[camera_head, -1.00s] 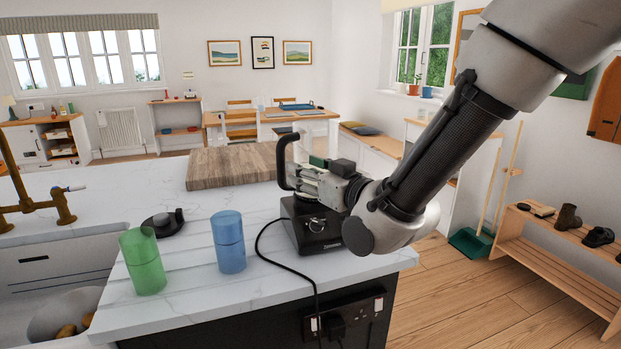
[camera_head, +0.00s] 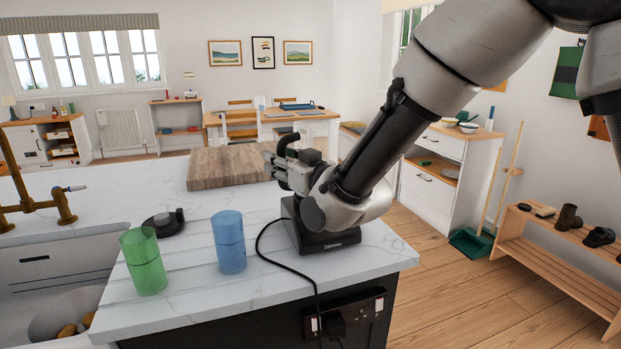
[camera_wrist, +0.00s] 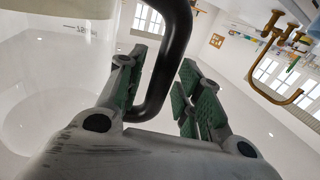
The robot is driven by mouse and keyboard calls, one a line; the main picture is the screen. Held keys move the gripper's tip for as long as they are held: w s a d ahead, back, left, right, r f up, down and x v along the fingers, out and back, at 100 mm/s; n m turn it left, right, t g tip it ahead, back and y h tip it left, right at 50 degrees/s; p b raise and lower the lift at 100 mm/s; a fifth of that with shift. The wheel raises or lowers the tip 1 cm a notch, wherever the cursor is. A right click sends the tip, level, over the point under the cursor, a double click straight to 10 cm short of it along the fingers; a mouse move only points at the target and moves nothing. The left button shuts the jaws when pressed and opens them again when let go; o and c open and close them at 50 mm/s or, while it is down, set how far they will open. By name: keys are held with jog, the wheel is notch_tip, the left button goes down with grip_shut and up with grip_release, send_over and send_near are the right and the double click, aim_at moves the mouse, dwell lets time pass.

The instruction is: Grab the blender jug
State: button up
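The blender base (camera_head: 318,236) stands on the worktop, partly behind my wrist. The jug's black handle (camera_head: 288,141) curves up just beyond my gripper (camera_head: 281,170); the rest of the jug is hidden by my arm in the head view. In the wrist view, the clear jug (camera_wrist: 50,80) with printed marks fills the left side. Its black handle (camera_wrist: 172,60) runs between the two green-padded fingers of my gripper (camera_wrist: 163,75). The fingers are apart, with a visible gap between the handle and the right finger.
A blue cup (camera_head: 228,243) and a green cup (camera_head: 143,262) stand left of the base. A black lid-like disc (camera_head: 163,223) lies behind them. A wooden board (camera_head: 228,167) lies behind the blender. A black cable (camera_head: 262,246) hangs over the front edge.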

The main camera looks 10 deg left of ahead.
grip_shut()
jog(key=shift+r, duration=0.25)
